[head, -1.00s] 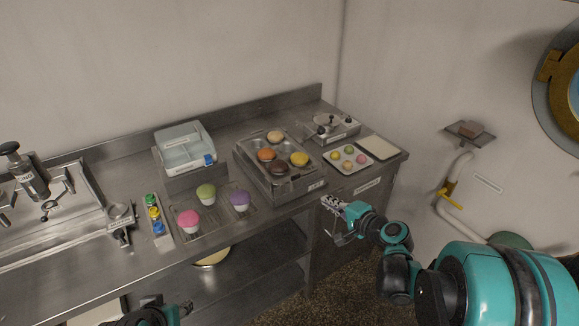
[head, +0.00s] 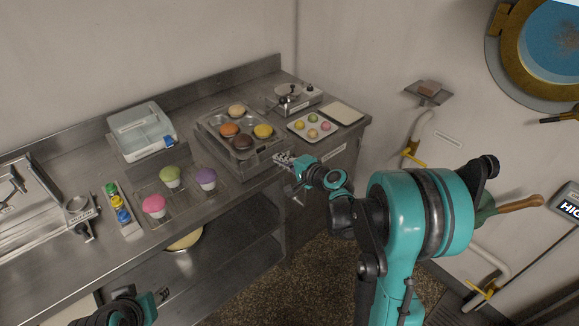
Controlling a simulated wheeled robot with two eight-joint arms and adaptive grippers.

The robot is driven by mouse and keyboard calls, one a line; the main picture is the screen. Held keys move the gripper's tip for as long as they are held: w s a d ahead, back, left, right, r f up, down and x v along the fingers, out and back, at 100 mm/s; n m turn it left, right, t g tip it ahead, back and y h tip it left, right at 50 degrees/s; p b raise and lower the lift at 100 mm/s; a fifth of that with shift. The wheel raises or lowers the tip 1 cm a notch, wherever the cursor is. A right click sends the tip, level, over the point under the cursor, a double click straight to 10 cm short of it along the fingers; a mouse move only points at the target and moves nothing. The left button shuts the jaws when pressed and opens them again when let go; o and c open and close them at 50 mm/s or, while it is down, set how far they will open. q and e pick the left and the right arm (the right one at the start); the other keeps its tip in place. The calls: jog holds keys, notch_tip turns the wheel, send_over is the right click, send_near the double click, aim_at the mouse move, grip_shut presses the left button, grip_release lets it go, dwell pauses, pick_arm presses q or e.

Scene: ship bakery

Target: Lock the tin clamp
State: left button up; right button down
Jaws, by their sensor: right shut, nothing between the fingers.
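A muffin tin (head: 207,122) with several coloured muffins sits in a metal holder at the counter's front edge. A small pale label shows on the holder's front in the earlier frame. I cannot make out a clamp or its state. My right gripper (head: 283,158) is shut and empty at the holder's front right corner, covering that area. I cannot tell whether it touches the holder. My left arm shows at the lower left, with part of the left gripper (head: 163,295) low in front of the counter, away from the tin; its fingers are unclear.
A white tray with several small coloured balls (head: 300,134) and a pale board (head: 341,112) lie right of the holder. A small metal device (head: 300,100) stands behind. A clear-lidded box (head: 140,128) and three cupcakes (head: 170,177) are to the left. Open floor lies below right.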

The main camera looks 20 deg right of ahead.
aim_at(263, 149)
jog(key=x, duration=0.3)
jog(key=b+x, duration=0.1)
jog(key=shift+w+a+r, duration=0.1)
jog(key=shift+w+r, duration=0.15)
jog(key=shift+w, duration=0.1)
jog(key=shift+w+a+r, duration=0.1)
jog(key=shift+w+a, duration=0.15)
jog(key=shift+w, duration=0.4)
